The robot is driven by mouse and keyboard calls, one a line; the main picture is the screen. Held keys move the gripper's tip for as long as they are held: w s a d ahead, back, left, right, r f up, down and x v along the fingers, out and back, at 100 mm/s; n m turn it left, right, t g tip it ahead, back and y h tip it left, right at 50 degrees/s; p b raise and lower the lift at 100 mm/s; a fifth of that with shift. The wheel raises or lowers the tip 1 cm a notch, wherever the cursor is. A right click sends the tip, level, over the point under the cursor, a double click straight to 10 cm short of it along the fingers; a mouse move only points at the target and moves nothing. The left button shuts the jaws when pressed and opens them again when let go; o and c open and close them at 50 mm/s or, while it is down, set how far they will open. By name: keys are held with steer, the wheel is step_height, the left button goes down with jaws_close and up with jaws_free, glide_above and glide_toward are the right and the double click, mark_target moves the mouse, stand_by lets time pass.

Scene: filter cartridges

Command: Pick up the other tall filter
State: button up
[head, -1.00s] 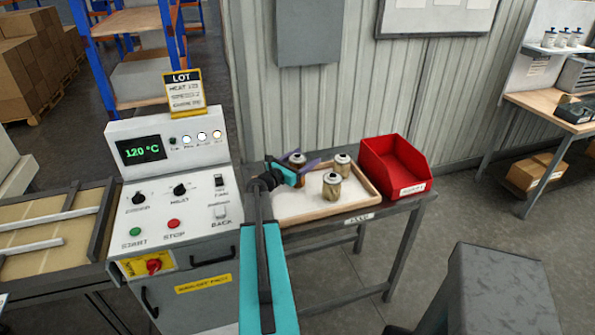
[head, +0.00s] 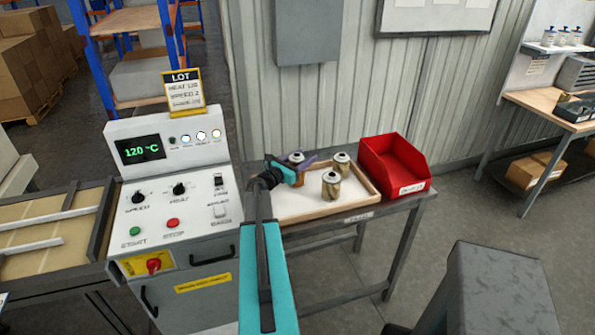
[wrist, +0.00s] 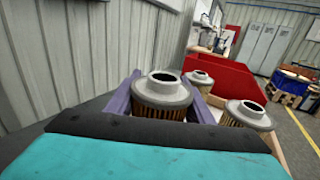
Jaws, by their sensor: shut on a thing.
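Three filters with grey caps and brown pleated bodies are in view at the wooden-rimmed tray (head: 322,214). My gripper (head: 298,163) is at the tray's back left, its purple fingers shut on one filter (head: 296,157). In the wrist view that held filter (wrist: 162,95) stands upright between the fingers. I cannot tell whether its base touches the tray. A second filter (head: 341,162) stands upright at the back right, and a third filter (head: 331,184) stands nearer the front. Both are apart from my gripper.
A red bin (head: 395,165) stands at the tray's right on the grey table. A control panel (head: 172,190) reading 120 °C is to the left. A corrugated wall (head: 300,110) rises behind the table. The tray's front left is bare.

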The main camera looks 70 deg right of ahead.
step_height(320, 180, up, 10)
steer(key=b, duration=0.3)
stand_by(0.8)
stand_by(0.5)
